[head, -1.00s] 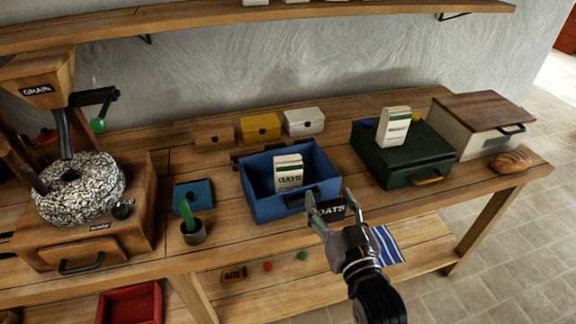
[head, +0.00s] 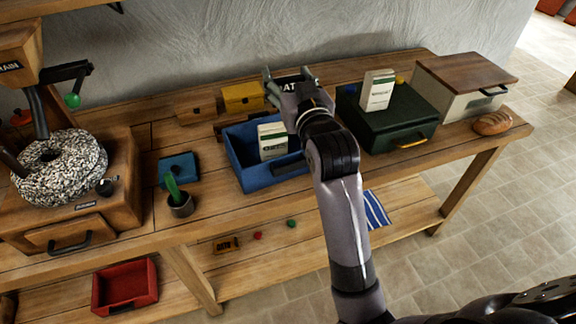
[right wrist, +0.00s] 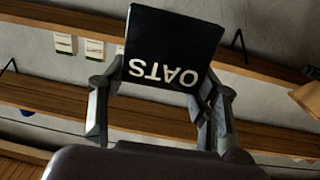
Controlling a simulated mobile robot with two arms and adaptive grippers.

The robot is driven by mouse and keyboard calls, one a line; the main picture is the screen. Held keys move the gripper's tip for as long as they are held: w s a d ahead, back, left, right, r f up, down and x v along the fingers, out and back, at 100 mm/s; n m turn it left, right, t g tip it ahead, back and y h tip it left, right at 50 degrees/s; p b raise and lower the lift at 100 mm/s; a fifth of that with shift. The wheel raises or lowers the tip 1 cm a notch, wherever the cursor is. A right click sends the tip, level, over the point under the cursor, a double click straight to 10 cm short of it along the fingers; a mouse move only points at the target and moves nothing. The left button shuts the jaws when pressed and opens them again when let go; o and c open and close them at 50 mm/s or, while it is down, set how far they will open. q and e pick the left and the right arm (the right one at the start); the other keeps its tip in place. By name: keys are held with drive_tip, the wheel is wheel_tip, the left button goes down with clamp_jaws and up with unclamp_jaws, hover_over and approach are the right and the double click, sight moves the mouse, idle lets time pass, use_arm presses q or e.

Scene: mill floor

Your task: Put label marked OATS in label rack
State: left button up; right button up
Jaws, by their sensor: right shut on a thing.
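The black label with white OATS lettering (head: 291,85) is between the fingers of my right gripper (head: 288,79), which is shut on it. In the right wrist view the label (right wrist: 172,58) fills the upper middle, its lettering upside down, gripped by both fingers. In the head view the gripper is above the back right of the blue bin (head: 246,180). A low dark wooden strip (head: 228,131), perhaps the label rack, lies behind the bin. It is mostly hidden by the bin and my arm. My left gripper is not in view.
A white packet (head: 271,139) stands in the blue bin. A yellow box (head: 242,97) and wooden box (head: 196,108) are at the back. A green case (head: 405,126) carrying a packet (head: 377,91) stands right. The grain mill (head: 60,168) is left.

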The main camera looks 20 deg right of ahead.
wheel_tip(320, 180, down, 16)
wheel_tip(320, 180, down, 3)
drive_tip(key=shift+s+f+p, duration=0.1)
drive_tip(key=shift+s+p, duration=0.05)
drive_tip(key=shift+p, duration=0.4)
drive_tip(key=shift+c, duration=0.6)
drive_tip(key=shift+s+f, duration=0.15)
drive_tip(key=shift+f, duration=0.3)
drive_tip(key=shift+c, duration=1.2)
drive_tip(key=o, duration=1.4)
drive_tip(key=shift+w, duration=0.35)
drive_tip(key=shift+o, duration=0.5)
drive_tip(key=shift+s+r, duration=0.15)
drive_tip(key=shift+r, duration=0.05)
